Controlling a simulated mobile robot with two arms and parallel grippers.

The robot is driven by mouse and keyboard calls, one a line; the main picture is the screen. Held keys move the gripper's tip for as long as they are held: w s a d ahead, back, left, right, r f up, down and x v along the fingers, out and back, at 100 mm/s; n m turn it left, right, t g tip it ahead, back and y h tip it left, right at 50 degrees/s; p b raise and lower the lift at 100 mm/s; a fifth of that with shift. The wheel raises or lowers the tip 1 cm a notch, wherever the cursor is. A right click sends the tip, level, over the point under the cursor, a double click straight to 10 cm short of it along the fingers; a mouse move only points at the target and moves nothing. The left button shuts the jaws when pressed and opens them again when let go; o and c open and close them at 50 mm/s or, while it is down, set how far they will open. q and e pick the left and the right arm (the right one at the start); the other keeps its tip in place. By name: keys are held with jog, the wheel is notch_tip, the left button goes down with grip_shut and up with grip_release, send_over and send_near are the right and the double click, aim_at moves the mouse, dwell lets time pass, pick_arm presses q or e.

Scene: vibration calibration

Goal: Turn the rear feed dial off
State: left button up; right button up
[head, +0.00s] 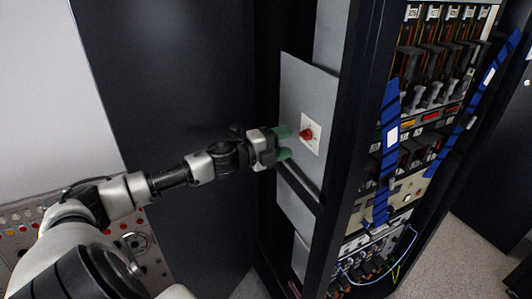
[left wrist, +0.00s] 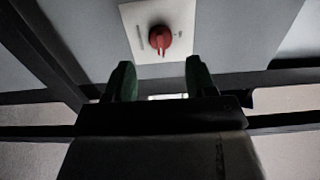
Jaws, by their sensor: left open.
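The rear feed dial (head: 306,134) is a red knob on a white square plate (head: 311,145), fixed to a grey panel (head: 297,95) on the side of the rack. In the left wrist view the red dial (left wrist: 160,40) shows ahead of the fingers, its narrow handle pointing down toward the gripper. My left gripper (head: 282,143) has green fingertips and is just left of the dial, apart from it. In the left wrist view its two fingers (left wrist: 158,82) are open with nothing between them. My right gripper does not show.
A dark rack post (head: 362,130) stands right of the panel. The rack front (head: 430,90) holds several modules, with blue straps (head: 388,140) hanging across it. A dark cabinet wall (head: 165,80) stands behind my arm. A control panel with buttons (head: 130,245) is at lower left.

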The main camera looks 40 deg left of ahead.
pick_arm(q)
jog(key=shift+b+v, duration=0.75)
jog(key=shift+v, duration=2.15)
